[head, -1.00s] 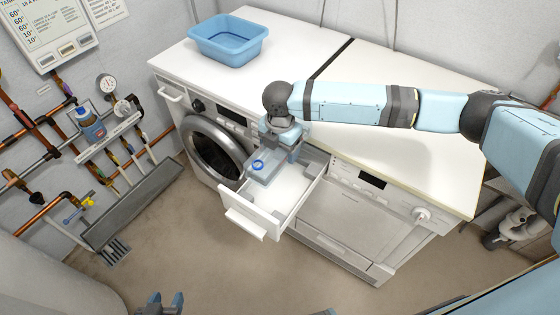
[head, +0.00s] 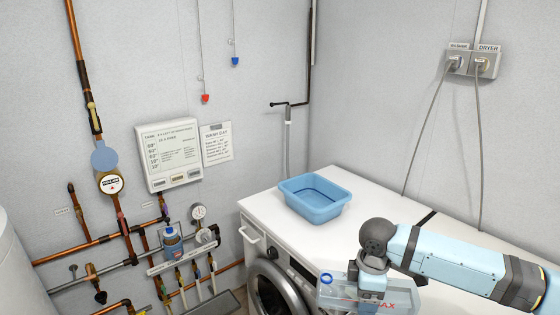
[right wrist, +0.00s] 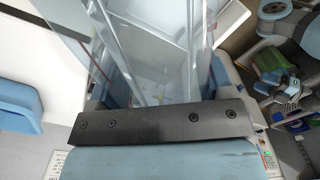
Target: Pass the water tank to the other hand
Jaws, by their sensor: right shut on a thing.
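The water tank (head: 338,294) is a clear box with a blue cap at its left end and red lettering on its side. It shows at the bottom of the head view, in front of the washer top. My right gripper (head: 370,286) is shut on it from above. In the right wrist view the clear walls of the tank (right wrist: 155,60) fill the upper middle, past the dark bar of my gripper. The finger contact is hard to make out. My left gripper is not seen clearly in any current frame.
A blue basin (head: 315,198) stands on the white countertop (head: 265,205), behind the tank. The washer door (head: 270,290) is below, at left. The top around the basin is clear.

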